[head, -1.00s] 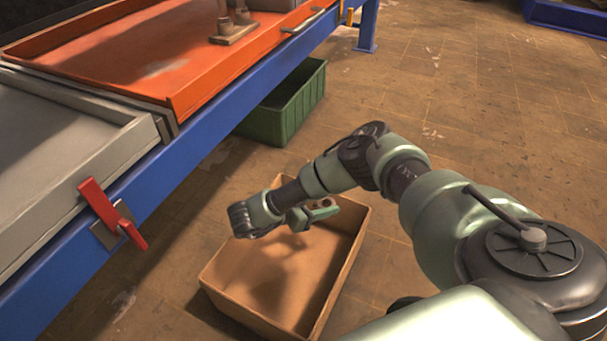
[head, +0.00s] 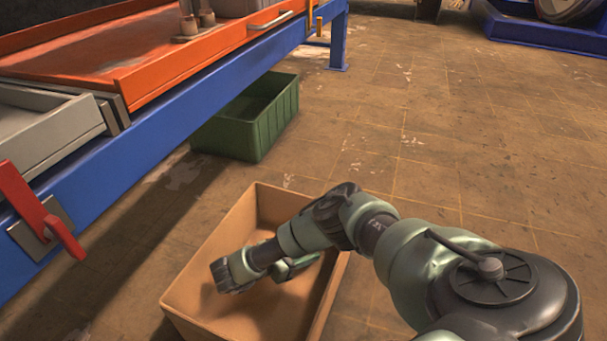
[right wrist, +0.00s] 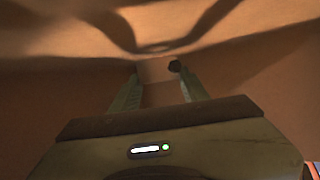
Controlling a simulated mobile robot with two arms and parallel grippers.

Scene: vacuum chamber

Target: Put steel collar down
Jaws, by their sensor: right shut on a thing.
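My right gripper (head: 298,266) is low inside the brown box (head: 178,289) on the floor, mostly hidden by my own arm in the head view. In the right wrist view its two fingers (right wrist: 156,72) reach toward the box's brown inside, and they are shut on the steel collar. The collar (right wrist: 157,70) shows only as a small, dim, brownish patch between the fingertips, with a dark spot by the right tip. Its shape is not clear, and I cannot tell whether it touches the box floor. My left gripper is not in view.
A blue-framed bench (head: 150,150) with an orange tray (head: 130,82) and a red handle (head: 38,212) runs along the left. A green crate (head: 262,128) stands on the floor beneath it. The floor to the right is open. A blue frame (head: 540,34) is at the far right.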

